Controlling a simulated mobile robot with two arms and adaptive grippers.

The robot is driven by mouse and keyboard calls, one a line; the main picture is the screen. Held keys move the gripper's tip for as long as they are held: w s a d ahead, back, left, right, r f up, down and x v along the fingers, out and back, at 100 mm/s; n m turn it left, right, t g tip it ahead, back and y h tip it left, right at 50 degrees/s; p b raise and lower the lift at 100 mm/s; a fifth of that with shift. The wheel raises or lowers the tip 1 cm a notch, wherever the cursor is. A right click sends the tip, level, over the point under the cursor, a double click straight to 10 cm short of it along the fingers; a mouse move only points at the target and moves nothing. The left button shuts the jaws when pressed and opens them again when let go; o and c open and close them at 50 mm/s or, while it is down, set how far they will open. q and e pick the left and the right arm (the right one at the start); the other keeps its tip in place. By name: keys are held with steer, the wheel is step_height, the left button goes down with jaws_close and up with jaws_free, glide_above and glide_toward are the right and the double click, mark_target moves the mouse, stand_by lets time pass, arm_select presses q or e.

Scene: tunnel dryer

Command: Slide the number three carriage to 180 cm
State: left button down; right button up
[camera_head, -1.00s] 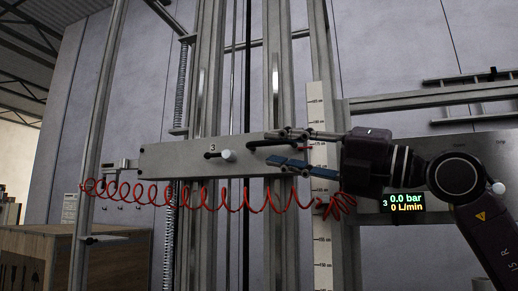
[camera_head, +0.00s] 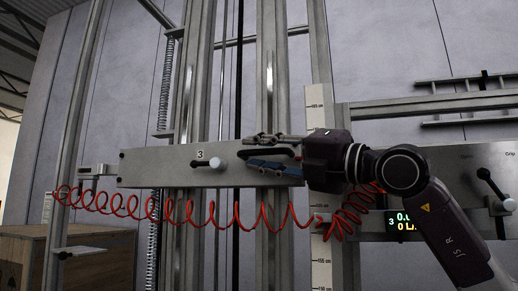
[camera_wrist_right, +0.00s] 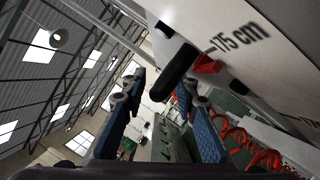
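The number three carriage (camera_head: 150,167) is a long grey plate marked "3", lying across the vertical rails in the head view. It bears a pale round knob (camera_head: 218,165) and a black handle (camera_head: 245,153) near its right end. My right gripper (camera_head: 262,151) comes in from the right, one finger above the handle and one below, with gaps showing. The handle also shows in the right wrist view (camera_wrist_right: 172,73), near the parted blue-padded fingers. The scale (camera_head: 319,95) stands behind the gripper; a "175 cm" mark (camera_wrist_right: 237,35) shows in the wrist view. My left gripper is out of view.
A coiled red hose (camera_head: 130,205) hangs below the carriage. Another black lever (camera_head: 490,182) is at the far right. A wooden crate (camera_head: 25,250) stands at lower left.

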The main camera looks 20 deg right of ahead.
steer(key=shift+s, duration=0.1)
jaws_close()
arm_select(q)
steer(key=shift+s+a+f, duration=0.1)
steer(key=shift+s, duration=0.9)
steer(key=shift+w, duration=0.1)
